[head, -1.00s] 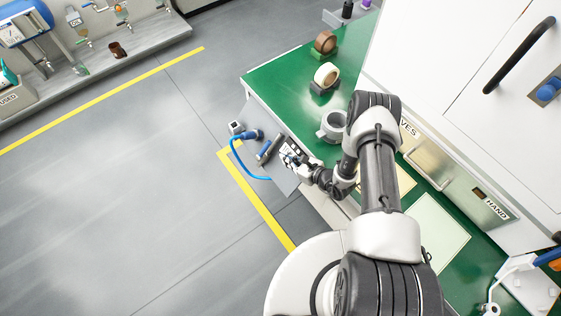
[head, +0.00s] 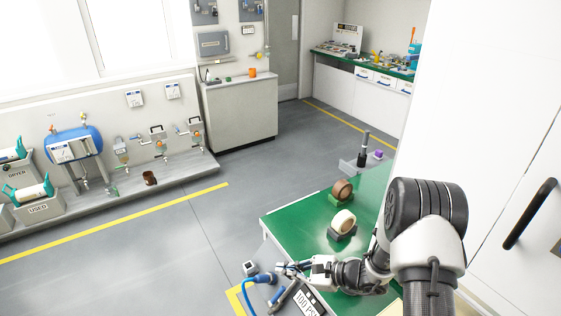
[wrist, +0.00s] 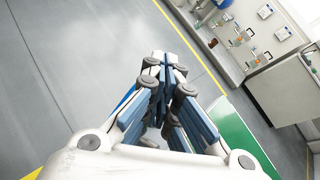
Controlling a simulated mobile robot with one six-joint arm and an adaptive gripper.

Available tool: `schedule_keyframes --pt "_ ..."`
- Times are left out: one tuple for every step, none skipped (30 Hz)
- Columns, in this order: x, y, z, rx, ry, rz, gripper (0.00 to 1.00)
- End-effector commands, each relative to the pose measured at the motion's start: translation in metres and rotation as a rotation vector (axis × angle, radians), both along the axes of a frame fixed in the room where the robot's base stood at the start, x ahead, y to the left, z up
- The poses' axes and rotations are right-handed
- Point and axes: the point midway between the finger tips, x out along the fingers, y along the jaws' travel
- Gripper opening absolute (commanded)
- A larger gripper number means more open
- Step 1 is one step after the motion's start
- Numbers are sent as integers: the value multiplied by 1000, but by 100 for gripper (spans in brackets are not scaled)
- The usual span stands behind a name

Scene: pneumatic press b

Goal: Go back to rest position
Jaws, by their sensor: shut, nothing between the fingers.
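My gripper (head: 284,269) is at the end of my arm, low in the head view, over the left edge of the green table (head: 290,222). Its fingers (wrist: 164,68) are closed together in the wrist view, with nothing between them. The fingers point toward the grey floor there. Below the gripper in the head view are a blue air fitting (head: 262,279) with a blue hose, and a panel marked 100 PSI (head: 308,303). The gripper appears to overlap the fitting in the picture; I cannot tell whether they touch.
A white cabinet (head: 475,120) rises at the right. A blue tank (head: 74,145) and air units line the left wall. The grey floor (head: 130,265) at the left is clear.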

Motion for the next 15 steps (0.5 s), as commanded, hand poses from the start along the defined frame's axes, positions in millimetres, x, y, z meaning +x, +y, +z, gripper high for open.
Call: schedule_keyframes --pt "-6 6 31 -34 -48 72 0" --pt "-13 10 45 -56 -70 117 0" --pt "-22 13 64 -87 -101 175 0" --pt "-29 16 78 -110 -125 218 0" --pt "-38 18 91 -135 -148 261 0" --pt "-49 20 107 -171 -180 317 0" --pt "-58 21 119 -199 -203 359 0" --pt "-67 21 129 -228 -226 400 0" --pt "-79 21 143 -267 -257 453 0" --pt "-89 20 153 -299 -281 491 0" --pt "-99 20 162 -331 -305 530 0" --pt "-112 18 173 -375 -334 579 0" --pt "-121 15 181 -412 -358 616 0" --pt "-131 13 188 -446 -380 651 0" --pt "-145 9 197 -495 -411 699 0"
